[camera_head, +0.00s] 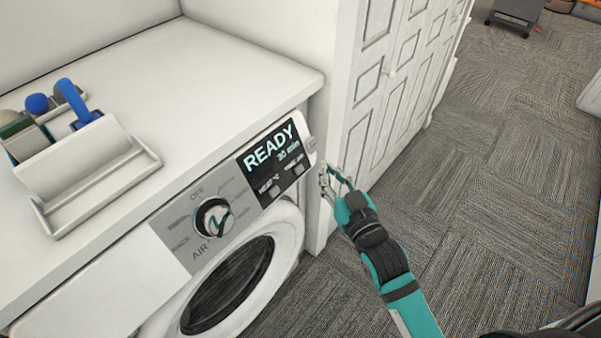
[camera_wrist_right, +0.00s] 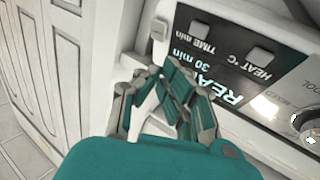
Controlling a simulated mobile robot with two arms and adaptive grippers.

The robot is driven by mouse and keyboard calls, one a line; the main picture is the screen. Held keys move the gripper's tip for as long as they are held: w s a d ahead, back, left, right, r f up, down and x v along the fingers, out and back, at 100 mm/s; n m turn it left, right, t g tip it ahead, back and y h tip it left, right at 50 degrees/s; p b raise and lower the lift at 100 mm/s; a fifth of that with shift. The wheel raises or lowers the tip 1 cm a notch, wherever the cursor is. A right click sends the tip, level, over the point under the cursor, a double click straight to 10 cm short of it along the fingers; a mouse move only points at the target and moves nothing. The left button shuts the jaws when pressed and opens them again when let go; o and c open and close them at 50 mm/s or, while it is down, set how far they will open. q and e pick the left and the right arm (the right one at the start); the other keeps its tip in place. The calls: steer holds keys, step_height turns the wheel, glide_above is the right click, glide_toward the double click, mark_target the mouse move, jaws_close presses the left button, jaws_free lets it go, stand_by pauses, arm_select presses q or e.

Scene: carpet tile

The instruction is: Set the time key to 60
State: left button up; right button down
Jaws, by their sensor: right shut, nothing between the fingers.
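The washer-like machine's dark display (camera_head: 273,158) reads READY and 30 min. The time key (camera_head: 297,169) is a small grey key at the display's lower right, beside the heat key (camera_head: 272,190). In the right wrist view the time key (camera_wrist_right: 202,30) and heat key (camera_wrist_right: 260,56) show upside down. My right gripper (camera_head: 327,176) is shut and empty, just right of the panel's end and apart from the keys in the head view. It also shows in the right wrist view (camera_wrist_right: 168,78), covering part of the display. My left gripper is not in view.
A dial (camera_head: 214,217) and round door (camera_head: 228,287) are left of and below the display. A pale key (camera_head: 311,144) sits at the panel's right end. A white caddy (camera_head: 95,165) stands on the counter. White cabinet doors (camera_head: 385,90) rise close behind my right gripper. Carpet is open at right.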

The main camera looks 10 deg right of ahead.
mark_target(299, 169)
arm_select(q)
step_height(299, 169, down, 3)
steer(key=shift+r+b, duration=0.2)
steer(key=shift+b, duration=0.7)
arm_select(e)
steer(key=w+a, duration=0.1)
steer(key=w+a+f, duration=0.2)
steer(key=w, duration=0.1)
steer(key=shift+f, duration=0.25)
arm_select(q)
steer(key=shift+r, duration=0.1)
arm_select(e)
steer(key=shift+w+a+f, duration=0.2)
steer(key=shift+w+a, duration=0.05)
steer(key=shift+w+a+f, duration=0.15)
steer(key=shift+w+a, duration=0.05)
steer(key=shift+w, duration=0.05)
stand_by(0.9)
arm_select(q)
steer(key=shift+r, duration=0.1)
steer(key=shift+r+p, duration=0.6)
steer(key=shift+p, duration=0.2)
arm_select(e)
steer(key=shift+s+d+r, duration=0.35)
steer(key=shift+s+d, duration=0.1)
steer(key=shift+s, duration=0.1)
